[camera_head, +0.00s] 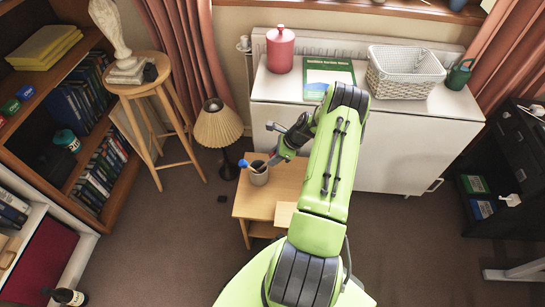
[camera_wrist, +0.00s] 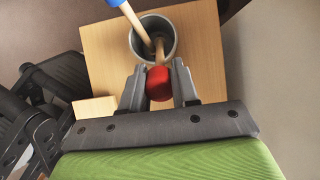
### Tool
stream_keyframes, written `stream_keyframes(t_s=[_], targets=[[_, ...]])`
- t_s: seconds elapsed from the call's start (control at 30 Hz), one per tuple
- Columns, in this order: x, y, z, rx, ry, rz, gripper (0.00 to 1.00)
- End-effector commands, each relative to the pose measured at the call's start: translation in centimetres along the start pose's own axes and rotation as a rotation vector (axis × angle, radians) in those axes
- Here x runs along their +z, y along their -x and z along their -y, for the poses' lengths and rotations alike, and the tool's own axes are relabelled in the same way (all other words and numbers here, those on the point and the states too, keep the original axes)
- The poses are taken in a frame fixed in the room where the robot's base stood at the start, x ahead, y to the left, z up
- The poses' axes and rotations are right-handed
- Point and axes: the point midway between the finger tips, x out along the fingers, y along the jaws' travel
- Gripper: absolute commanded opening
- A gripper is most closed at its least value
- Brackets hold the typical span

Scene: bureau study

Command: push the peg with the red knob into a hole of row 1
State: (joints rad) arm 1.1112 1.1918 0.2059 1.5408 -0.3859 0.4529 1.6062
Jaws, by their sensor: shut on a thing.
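The red knob (camera_wrist: 159,84) of a wooden peg is between the two fingers of my gripper (camera_wrist: 159,88) in the wrist view; the gripper is shut on it. The peg's pale shaft (camera_wrist: 159,50) runs down into a grey cup (camera_wrist: 172,24). A second peg with a blue knob (camera_wrist: 117,3) leans in the same cup. In the head view the cup (camera_head: 259,178) stands on a small wooden table (camera_head: 250,205), with the blue knob (camera_head: 243,163) beside my gripper (camera_head: 276,160). The red knob is hidden there. No rows of holes can be made out.
A pale wooden block (camera_head: 284,214) lies on the table, partly behind my arm; the wrist view also shows it (camera_wrist: 96,109). A lamp (camera_head: 218,127) stands just behind the table at left. A white cabinet (camera_head: 390,150) is behind the table.

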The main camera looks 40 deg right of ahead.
Motion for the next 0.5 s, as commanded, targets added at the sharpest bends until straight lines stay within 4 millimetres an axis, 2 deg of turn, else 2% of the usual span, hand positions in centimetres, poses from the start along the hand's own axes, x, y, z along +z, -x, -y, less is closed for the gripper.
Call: stream_keyframes(t_s=[0.5], targets=[[0.1,3.9,0.0,-0.001,-0.001,-0.001,0.00]])
